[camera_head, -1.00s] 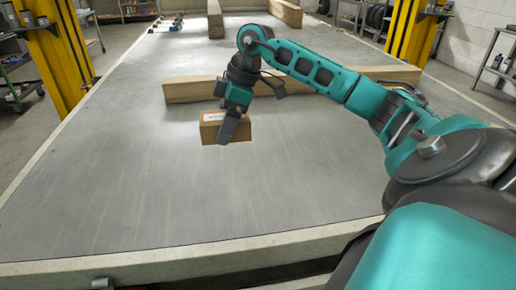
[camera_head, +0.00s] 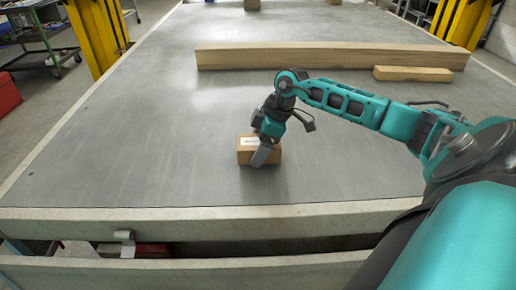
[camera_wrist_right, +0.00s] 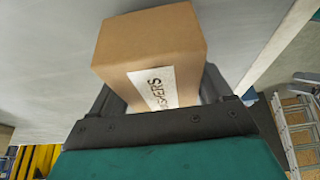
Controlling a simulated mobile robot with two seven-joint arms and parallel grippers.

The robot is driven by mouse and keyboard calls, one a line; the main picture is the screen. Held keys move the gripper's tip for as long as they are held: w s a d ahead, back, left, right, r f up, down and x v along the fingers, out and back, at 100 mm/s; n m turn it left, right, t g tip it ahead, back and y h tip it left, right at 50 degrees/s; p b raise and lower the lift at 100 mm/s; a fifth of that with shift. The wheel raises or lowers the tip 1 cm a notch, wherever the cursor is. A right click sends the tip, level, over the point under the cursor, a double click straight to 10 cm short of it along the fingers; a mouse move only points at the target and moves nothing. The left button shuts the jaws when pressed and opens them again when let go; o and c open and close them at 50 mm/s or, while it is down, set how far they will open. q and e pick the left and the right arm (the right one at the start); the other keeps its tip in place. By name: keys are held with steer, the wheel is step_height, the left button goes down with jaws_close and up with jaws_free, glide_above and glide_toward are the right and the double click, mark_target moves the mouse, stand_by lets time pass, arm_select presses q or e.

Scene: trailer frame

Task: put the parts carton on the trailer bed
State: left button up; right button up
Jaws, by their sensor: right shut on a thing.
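The parts carton (camera_head: 246,157) is a small brown box with a white label. My right gripper (camera_head: 263,155) is shut on it, with a dark finger across its near side. The carton is over the near middle of the grey trailer bed (camera_head: 150,130), low down; I cannot tell whether its underside touches the bed. In the right wrist view the carton (camera_wrist_right: 150,45) sits between the two fingers (camera_wrist_right: 160,95), its label partly readable. My left gripper is not in view.
A long timber beam (camera_head: 320,57) lies across the bed beyond the carton, with a shorter wooden block (camera_head: 412,74) at its right. Yellow posts (camera_head: 97,35) stand at both sides. A pale rail (camera_head: 200,222) edges the bed's near end. The bed left of the carton is clear.

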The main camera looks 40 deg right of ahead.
steer(key=shift+f, duration=0.9)
steer(key=o, duration=1.2)
steer(key=shift+f, duration=0.15)
steer(key=p+v, duration=0.2)
steer(key=v, duration=1)
